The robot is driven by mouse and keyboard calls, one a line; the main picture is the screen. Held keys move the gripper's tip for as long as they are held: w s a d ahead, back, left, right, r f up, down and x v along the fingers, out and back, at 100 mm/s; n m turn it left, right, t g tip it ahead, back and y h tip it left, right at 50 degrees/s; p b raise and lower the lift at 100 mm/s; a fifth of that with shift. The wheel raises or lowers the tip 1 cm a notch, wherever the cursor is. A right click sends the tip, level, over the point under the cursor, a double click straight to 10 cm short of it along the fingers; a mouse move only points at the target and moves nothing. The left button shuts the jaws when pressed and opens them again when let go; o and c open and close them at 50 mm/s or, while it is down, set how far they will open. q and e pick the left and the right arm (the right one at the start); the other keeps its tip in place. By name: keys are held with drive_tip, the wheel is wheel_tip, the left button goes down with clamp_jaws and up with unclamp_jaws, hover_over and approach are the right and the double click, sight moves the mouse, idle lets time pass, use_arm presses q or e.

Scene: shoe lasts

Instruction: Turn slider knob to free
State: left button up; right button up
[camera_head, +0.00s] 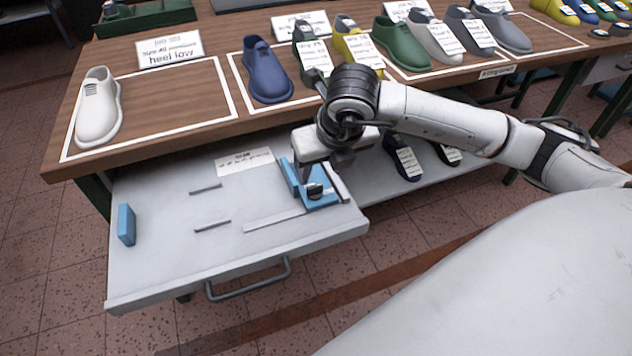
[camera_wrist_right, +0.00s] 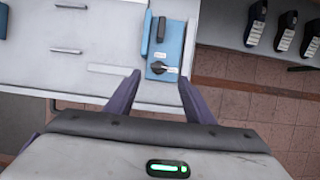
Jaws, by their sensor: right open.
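The blue slider fixture (camera_head: 322,200) sits at the right end of the open grey drawer. Its black knob (camera_head: 314,190) shows in the head view and in the right wrist view (camera_wrist_right: 159,68), with small white labels next to it that are too small to read. A dark bar (camera_wrist_right: 160,30) lies on the fixture beyond the knob. My right gripper (camera_wrist_right: 158,80) is open and empty. Its two fingers are spread on either side of the knob in the wrist view; I cannot tell the height gap. My left gripper is not in view.
The drawer (camera_head: 165,265) also holds a blue block (camera_head: 126,225) and thin metal strips. Above it, the wooden table (camera_head: 190,125) carries a white shoe last (camera_head: 98,108), a blue one (camera_head: 266,72) and several others. The drawer's middle is mostly clear.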

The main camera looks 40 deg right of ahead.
sight(315, 186)
drive_tip(key=x, duration=0.8)
drive_tip(key=shift+a, duration=0.1)
drive_tip(key=c, duration=1)
